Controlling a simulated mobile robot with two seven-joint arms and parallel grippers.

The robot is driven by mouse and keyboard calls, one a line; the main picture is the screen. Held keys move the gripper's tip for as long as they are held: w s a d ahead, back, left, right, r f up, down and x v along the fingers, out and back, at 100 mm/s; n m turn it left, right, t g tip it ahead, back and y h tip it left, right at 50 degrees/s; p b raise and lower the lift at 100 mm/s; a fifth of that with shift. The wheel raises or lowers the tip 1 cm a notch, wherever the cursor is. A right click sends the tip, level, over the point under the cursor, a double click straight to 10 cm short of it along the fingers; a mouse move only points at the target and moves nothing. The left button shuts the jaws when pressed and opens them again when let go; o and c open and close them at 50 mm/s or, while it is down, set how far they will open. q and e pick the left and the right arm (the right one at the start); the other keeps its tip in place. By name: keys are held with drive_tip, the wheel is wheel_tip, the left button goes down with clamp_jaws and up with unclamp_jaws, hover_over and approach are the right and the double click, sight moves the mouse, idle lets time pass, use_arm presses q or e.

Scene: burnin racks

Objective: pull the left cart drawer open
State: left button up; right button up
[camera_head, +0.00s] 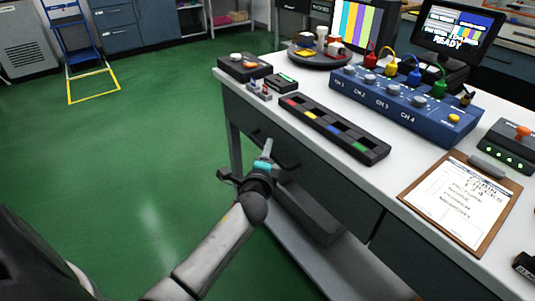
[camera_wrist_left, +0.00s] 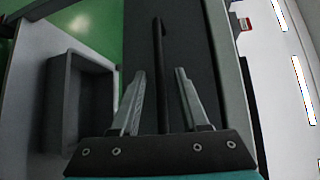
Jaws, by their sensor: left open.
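The left cart drawer has a dark grey front (camera_head: 320,165) under the white cart top, and it looks flush with the cart. Its front also shows in the left wrist view (camera_wrist_left: 187,40). My left gripper (camera_head: 267,150) is at this front, near its left end. In the left wrist view, the long black handle bar (camera_wrist_left: 159,55) runs between the two fingers of my left gripper (camera_wrist_left: 159,72). The fingers are apart, one on each side of the bar, with visible gaps. The gripper hides part of the handle in the head view. My right gripper is not in view.
A dark open bin (camera_wrist_left: 52,110) sits on the cart's lower shelf (camera_head: 350,270). The white top (camera_head: 400,160) holds a long slotted tray (camera_head: 330,127), a blue channel box (camera_head: 405,105) and a clipboard (camera_head: 462,205). The green floor (camera_head: 130,140) left of the cart is clear.

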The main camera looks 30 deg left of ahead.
use_arm(q)
drive_tip(key=shift+w+a, duration=0.15)
drive_tip(key=shift+w, duration=0.2)
clamp_jaws()
drive_tip(key=shift+f, duration=0.1)
idle(1.2)
